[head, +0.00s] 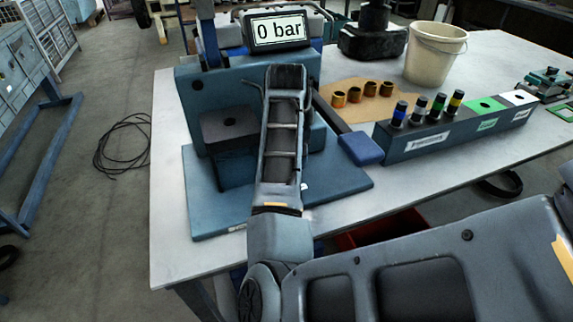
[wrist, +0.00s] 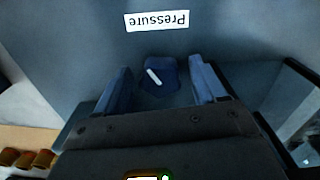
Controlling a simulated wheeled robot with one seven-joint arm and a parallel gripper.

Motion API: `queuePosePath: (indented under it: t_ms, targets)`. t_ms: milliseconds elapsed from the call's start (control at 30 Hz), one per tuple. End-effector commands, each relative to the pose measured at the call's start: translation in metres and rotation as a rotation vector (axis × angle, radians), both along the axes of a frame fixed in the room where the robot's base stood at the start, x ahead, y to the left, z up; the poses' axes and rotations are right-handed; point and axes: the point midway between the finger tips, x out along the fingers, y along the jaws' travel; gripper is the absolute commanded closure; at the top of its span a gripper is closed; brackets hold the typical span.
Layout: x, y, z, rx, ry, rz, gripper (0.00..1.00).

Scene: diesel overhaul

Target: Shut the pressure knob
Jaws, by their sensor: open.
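The pressure knob (wrist: 162,74) is a dark blue knob with a white slanted mark, on a grey-blue panel below an upside-down "Pressure" label (wrist: 157,20) in the wrist view. My gripper (wrist: 160,80) is open, with one blue finger to each side of the knob and a gap between each finger and the knob. I cannot tell how far the fingertips are from the panel. In the head view my arm reaches over the blue test stand (head: 190,100), and the knob and fingers are hidden. The display (head: 279,31) on the stand reads "0 bar".
The stand is on a white table (head: 172,235). To its right are a blue lever pad (head: 361,148), several orange-brown cups (head: 370,89), a dark rack (head: 460,135) with several banded injectors, and a white bucket (head: 435,55). A black cable (head: 122,145) lies on the floor at left.

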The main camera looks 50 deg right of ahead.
Motion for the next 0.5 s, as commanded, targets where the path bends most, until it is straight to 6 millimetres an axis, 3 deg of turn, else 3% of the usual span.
queuePosePath:
  t_ms: [200,500]
  targets:
    - [0.0002,0.0001,-0.0002,0.000,0.000,0.000,0.30]
    - [0.0002,0.0001,0.0000,0.000,0.000,0.001,0.58]
